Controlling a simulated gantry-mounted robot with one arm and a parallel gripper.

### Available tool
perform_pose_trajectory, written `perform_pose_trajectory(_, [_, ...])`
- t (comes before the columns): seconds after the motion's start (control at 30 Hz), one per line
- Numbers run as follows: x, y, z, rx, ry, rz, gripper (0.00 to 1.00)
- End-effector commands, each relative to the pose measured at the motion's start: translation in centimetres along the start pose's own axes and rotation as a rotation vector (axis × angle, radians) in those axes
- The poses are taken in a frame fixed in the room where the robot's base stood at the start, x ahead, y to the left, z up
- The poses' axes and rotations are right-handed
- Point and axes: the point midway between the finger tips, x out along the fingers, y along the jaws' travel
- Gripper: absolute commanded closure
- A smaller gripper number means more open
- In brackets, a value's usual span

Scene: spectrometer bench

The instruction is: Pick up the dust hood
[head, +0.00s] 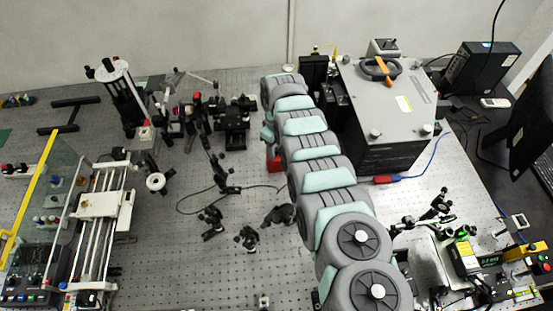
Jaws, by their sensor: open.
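I cannot tell for certain which thing is the dust hood. A large dark box with a grey top (385,110) stands at the back right of the bench. Its top carries a dark handle (372,72) with an orange piece, a yellow label and round knobs near its front corners. At the far left stands a clear panel (50,190) with a yellow edge. My grey and teal arm runs from the bottom right of centre up to the back, just left of the box. My gripper cannot be made out in this view.
Optical mounts (233,120) crowd the back left. A railed stage (100,210) stands at the left, and small black mounts (212,222) stand mid-bench. A blue cable (434,152) lies right of the box. The perforated bench (190,275) is clear at front centre-left.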

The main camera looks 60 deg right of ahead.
Motion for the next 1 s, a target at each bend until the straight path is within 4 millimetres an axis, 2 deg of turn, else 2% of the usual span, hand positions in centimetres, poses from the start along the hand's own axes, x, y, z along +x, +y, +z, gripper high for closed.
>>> perform_pose_trajectory(0.2, [-0.03, -0.03, -0.04, -0.001, 0.000, 0.000, 0.58])
perform_pose_trajectory(0.7, [-0.03, -0.05, -0.03, -0.001, 0.000, -0.001, 0.99])
perform_pose_trajectory(1.0, [-0.03, -0.06, -0.03, -0.001, 0.000, -0.001, 1.00])
